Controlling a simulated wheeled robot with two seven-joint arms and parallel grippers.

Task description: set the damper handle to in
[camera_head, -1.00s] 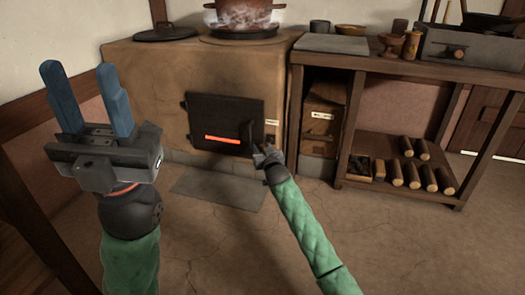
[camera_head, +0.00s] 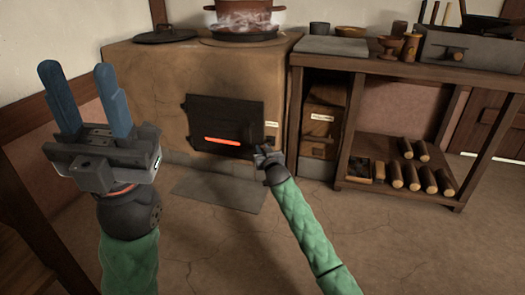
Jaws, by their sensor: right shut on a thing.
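The clay stove (camera_head: 150,75) stands at the back, with a dark firebox door (camera_head: 225,112) in its front and an orange glow in the door's slot. A small pale label (camera_head: 271,124) is on the stove front, right of the door. My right gripper (camera_head: 262,150) is low at the stove's right front, just below that label. It is shut on the damper handle, which its fingers hide; I cannot read the handle's setting. My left gripper (camera_head: 80,90) is open and empty, raised at the left with its blue fingers pointing up.
A steaming pot (camera_head: 240,17) and a dark lid (camera_head: 165,35) are on the stove top. A wooden bench (camera_head: 400,68) at the right holds cups and a grey box (camera_head: 460,48), with several logs (camera_head: 413,176) on its lower shelf. A grey floor plate (camera_head: 220,193) lies before the stove.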

